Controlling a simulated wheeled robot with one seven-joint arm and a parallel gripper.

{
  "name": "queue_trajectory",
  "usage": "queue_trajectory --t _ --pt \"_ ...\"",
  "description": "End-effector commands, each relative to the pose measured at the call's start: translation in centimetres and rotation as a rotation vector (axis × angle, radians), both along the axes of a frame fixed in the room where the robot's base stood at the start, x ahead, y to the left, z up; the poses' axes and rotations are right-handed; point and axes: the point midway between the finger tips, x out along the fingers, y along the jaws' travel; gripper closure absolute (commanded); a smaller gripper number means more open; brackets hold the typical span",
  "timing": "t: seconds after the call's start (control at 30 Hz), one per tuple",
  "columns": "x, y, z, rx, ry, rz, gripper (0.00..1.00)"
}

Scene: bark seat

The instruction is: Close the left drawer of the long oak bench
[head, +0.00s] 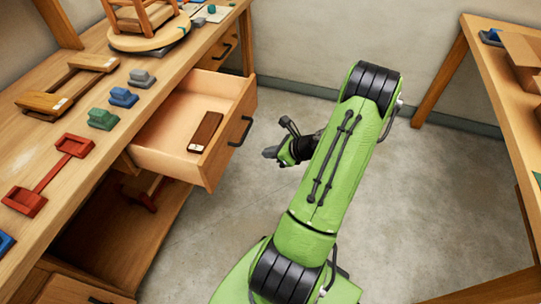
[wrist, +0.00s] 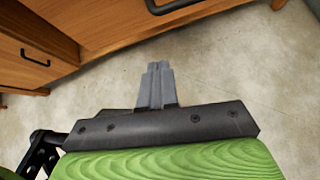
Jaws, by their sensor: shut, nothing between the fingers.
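The long oak bench (head: 110,88) runs along the left of the head view. One of its drawers (head: 225,146) is pulled well out, with a black handle on its front and a dark brown block (head: 205,132) lying inside. My gripper (head: 270,152) is shut and empty, just right of that drawer front and apart from it. In the wrist view my gripper's grey fingers (wrist: 157,68) are together above the floor. A wooden front with a black handle (wrist: 172,6) crosses the top of that view.
Another bench drawer front (head: 222,50) farther back looks shut. Small coloured blocks, a red tool (head: 50,175) and a stool on a round board (head: 150,38) are on the bench top. A second table (head: 490,65) stands at right. Grey floor (head: 420,200) is clear between.

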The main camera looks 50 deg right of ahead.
Motion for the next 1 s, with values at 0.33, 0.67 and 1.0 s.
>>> queue_trajectory --t 0.33,0.67,1.0 --pt "6.1 0.9 -3.1 -0.005 -0.001 0.007 1.00" --pt "7.9 1.2 -2.6 -0.003 0.002 0.002 1.00" --pt "8.4 1.4 -2.5 -0.002 0.002 0.004 1.00"
